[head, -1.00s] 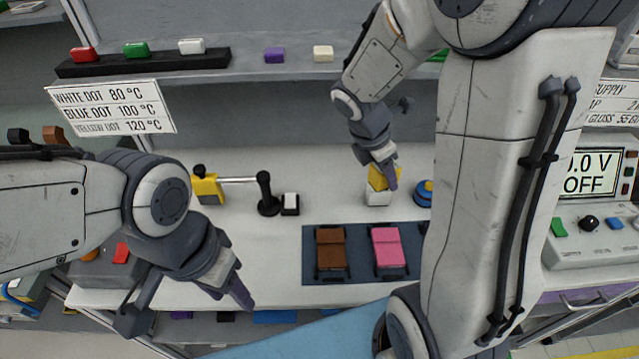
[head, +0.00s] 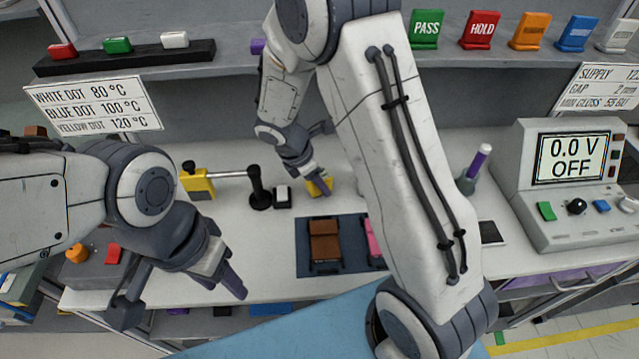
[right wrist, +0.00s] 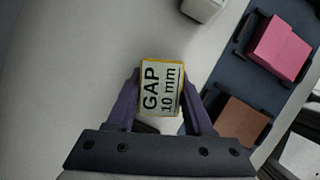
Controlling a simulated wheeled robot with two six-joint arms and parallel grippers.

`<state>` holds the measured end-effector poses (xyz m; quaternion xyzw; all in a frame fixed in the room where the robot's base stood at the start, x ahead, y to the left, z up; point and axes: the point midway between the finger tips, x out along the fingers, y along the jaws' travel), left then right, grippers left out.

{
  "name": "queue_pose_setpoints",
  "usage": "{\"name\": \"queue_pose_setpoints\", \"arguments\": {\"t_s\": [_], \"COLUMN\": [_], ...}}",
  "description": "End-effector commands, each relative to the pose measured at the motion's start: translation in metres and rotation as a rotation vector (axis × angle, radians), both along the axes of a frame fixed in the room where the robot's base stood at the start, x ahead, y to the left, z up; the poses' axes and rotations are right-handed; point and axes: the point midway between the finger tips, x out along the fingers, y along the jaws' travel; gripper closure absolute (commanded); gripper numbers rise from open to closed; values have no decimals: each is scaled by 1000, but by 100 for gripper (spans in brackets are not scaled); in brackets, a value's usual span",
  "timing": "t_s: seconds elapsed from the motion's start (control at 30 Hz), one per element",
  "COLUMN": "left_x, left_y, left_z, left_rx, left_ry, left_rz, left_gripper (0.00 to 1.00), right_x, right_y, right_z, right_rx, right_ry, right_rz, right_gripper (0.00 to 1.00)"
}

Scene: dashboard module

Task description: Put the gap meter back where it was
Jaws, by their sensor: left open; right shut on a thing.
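The gap meter (head: 321,187) is a small yellow block. In the right wrist view its face (right wrist: 161,88) reads "GAP 10 mm". My right gripper (head: 316,179) is shut on it, with a purple finger on each side. It is at the white worktop, just behind the dark mat (head: 303,258). I cannot tell whether the meter touches the worktop. My left gripper (head: 236,284) is open and empty over the worktop's front left.
A brown block (head: 325,242) and a pink block (right wrist: 280,48) sit on the mat. A white block (right wrist: 202,8) shows at the wrist view's top. A yellow device with a black handle (head: 198,183) and a small black-and-white block (head: 283,196) stand to the left.

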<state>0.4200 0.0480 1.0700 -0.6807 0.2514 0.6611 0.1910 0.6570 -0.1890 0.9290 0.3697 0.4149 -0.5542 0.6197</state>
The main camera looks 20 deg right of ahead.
Motion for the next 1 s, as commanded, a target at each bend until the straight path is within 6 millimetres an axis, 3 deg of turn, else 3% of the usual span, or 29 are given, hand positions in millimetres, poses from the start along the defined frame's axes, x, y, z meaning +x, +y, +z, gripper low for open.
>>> {"name": "queue_pose_setpoints", "arguments": {"t_s": [0.1, 0.5, 0.53, 0.6, 1.0], "left_x": [0, 0, 0, 0, 0], "left_y": [0, 0, 0, 0, 0], "left_z": [0, -4, -3, -3, 1], "left_rx": [0, 0, 0, 0, 0], "left_ry": [0, 0, 0, 0, 0], "left_rz": [0, 0, 0, 0, 0], "left_gripper": [50, 50, 50, 50, 50], "right_x": [0, 0, 0, 0, 0], "right_y": [0, -1, 0, 0, 0], "right_z": [-11, -17, -16, -16, -9], "right_rx": [0, 0, 0, 0, 0], "right_ry": [0, 0, 0, 0, -3], "right_rz": [0, 0, 0, 0, 0], "right_gripper": [100, 100, 40, 18, 18]}}
